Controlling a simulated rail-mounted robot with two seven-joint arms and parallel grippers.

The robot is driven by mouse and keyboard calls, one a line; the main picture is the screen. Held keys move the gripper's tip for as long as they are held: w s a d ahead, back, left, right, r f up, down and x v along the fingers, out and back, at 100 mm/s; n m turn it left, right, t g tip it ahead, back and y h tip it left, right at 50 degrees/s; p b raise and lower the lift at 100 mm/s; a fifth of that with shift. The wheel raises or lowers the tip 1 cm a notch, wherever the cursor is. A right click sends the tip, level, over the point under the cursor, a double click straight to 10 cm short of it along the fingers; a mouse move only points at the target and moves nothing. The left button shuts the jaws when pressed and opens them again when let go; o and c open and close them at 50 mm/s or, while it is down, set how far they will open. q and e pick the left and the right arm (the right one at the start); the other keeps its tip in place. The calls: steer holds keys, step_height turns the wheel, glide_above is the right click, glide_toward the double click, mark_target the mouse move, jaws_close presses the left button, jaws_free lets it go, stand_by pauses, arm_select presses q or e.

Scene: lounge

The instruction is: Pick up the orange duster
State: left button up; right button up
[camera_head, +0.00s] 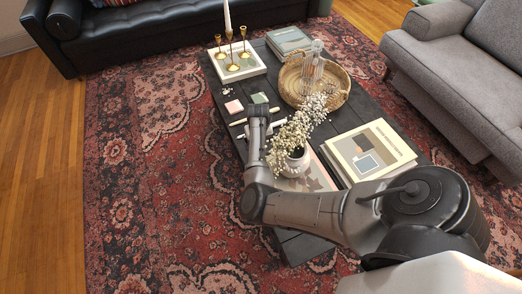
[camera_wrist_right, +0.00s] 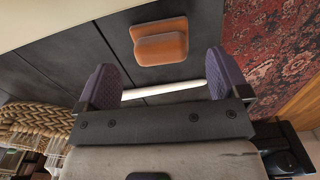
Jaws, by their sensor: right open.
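The orange duster (camera_wrist_right: 160,42) lies on the dark tabletop in the right wrist view. It is a flat block with a raised, narrower part. My right gripper (camera_wrist_right: 161,66) is open. Its two purple fingertips stand apart to either side of the duster's line, with the duster a little beyond them and not between the pads. In the head view my right gripper (camera_head: 258,112) is over the left part of the table. I cannot make out the orange duster there; my arm may hide it. My left gripper is in neither view.
A white stick (camera_wrist_right: 165,89) lies beside the duster. A pink block (camera_head: 234,106) and green block (camera_head: 259,98) lie near the gripper. The flower vase (camera_head: 293,160), woven tray (camera_head: 341,92) and books (camera_head: 390,150) stand to the right.

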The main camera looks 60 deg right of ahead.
step_height(320, 180, down, 4)
steer(key=shift+f+b, duration=0.1)
steer(key=shift+b, duration=1.05)
steer(key=shift+c, duration=0.2)
steer(key=c, duration=1)
steer(key=shift+o, duration=0.2)
steer(key=shift+r, duration=0.2)
